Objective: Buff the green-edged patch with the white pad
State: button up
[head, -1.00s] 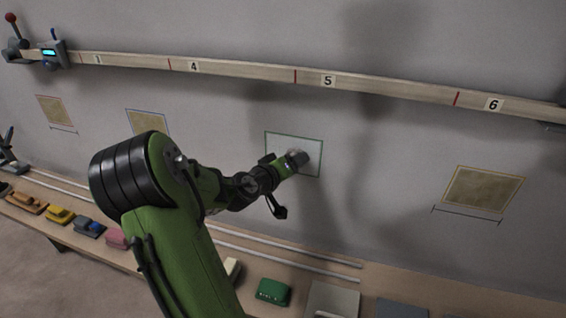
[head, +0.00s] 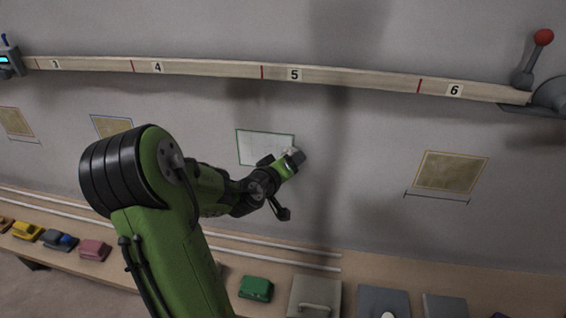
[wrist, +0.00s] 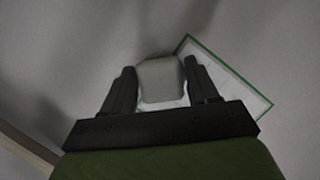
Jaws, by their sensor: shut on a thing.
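My gripper (head: 293,160) is at the patch's lower right edge. In the wrist view my gripper (wrist: 160,92) is shut on the white pad (wrist: 161,75), which shows pale between the two fingers. The patch (wrist: 238,75) shows behind and to the right of the pad there. I cannot tell whether the pad touches the wall.
Tan patches hang at the right (head: 450,171), with a dimension line below, and at the left (head: 112,127). The numbered strip (head: 340,78) runs above, ending at a red-knobbed lever (head: 541,40). A bench below holds a green block (head: 256,288), a pink block (head: 94,250) and several others.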

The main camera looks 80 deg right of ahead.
jog(key=shift+f, duration=0.9)
jog(key=shift+w+d, duration=0.2)
jog(key=shift+w, duration=2.25)
jog(key=shift+w+d, duration=0.25)
jog(key=shift+w, duration=2.2)
jog(key=shift+w+d, duration=0.2)
jog(key=shift+w, duration=2.25)
jog(key=o, duration=0.3)
jog(key=shift+s, duration=0.1)
jog(key=c, duration=0.3)
jog(key=shift+a, duration=0.1)
jog(key=shift+a, duration=0.5)
jog(key=shift+w+a+r, duration=0.1)
jog(key=shift+w+a, duration=0.05)
jog(key=shift+a, duration=1.1)
jog(key=shift+w+a, duration=0.15)
jog(key=shift+a, duration=1.1)
